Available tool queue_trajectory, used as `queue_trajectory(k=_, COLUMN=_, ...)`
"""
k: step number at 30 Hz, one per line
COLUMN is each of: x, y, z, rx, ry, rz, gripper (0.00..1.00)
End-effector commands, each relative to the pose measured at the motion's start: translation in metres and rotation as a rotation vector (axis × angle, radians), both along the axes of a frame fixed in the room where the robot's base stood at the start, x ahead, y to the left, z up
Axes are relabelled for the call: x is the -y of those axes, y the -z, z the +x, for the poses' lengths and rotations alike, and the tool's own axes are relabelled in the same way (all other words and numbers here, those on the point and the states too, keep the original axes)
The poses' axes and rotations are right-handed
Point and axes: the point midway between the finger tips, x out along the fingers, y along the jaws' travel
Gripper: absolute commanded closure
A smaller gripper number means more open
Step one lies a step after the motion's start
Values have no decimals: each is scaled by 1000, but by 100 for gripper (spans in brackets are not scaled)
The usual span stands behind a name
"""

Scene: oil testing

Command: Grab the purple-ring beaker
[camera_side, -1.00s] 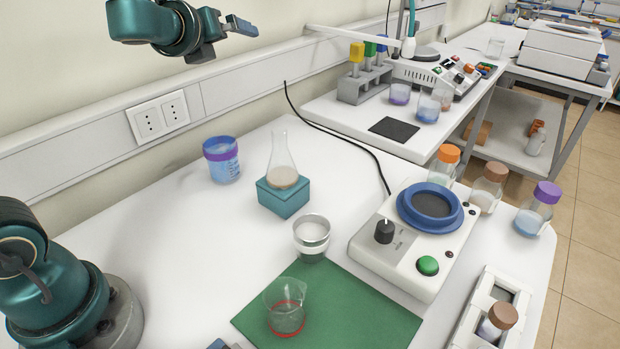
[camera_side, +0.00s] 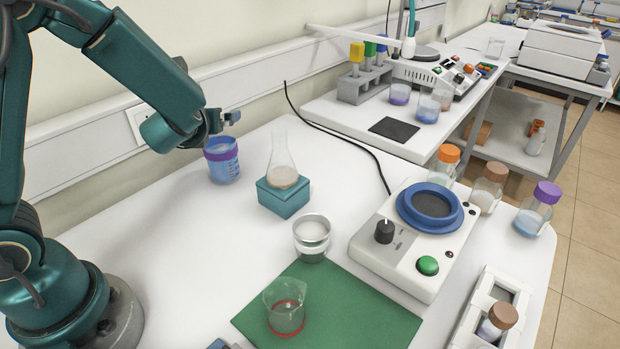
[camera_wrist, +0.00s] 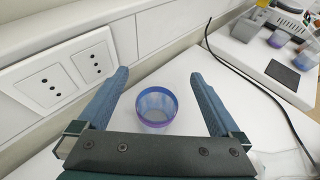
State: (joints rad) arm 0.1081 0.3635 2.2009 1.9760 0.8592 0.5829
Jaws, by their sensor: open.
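The purple-ring beaker (camera_side: 222,166) stands upright on the white table near the wall, with blue contents or tint and a purple band at its top. In the wrist view the beaker (camera_wrist: 156,108) appears below and between the two blue-grey fingers. My gripper (camera_side: 226,118) is just above the beaker's rim in the side view. The gripper also shows in the wrist view (camera_wrist: 158,82), open and empty, with the fingers wide apart on either side of the beaker. I cannot tell whether any finger touches it.
A conical flask (camera_side: 283,167) on a teal block (camera_side: 283,198) stands right of the beaker. The wall with its sockets (camera_wrist: 66,80) is close behind. A clear beaker with a white band (camera_side: 312,240), a red-ring beaker (camera_side: 286,312) on a green mat (camera_side: 350,305), and a hotplate (camera_side: 395,262) stand farther right.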

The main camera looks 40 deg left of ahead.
Motion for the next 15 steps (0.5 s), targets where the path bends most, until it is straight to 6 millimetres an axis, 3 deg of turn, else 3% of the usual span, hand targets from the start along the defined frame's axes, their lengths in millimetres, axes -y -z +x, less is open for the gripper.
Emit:
queue_trajectory(k=1, x=1, y=17, z=-1, rx=-15, ry=4, rz=3, gripper=0)
queue_trajectory(k=6, x=1, y=48, z=0, rx=-6, ry=4, rz=1, gripper=0)
queue_trajectory(k=15, x=-1, y=70, z=1, rx=5, ry=0, rz=-4, gripper=0)
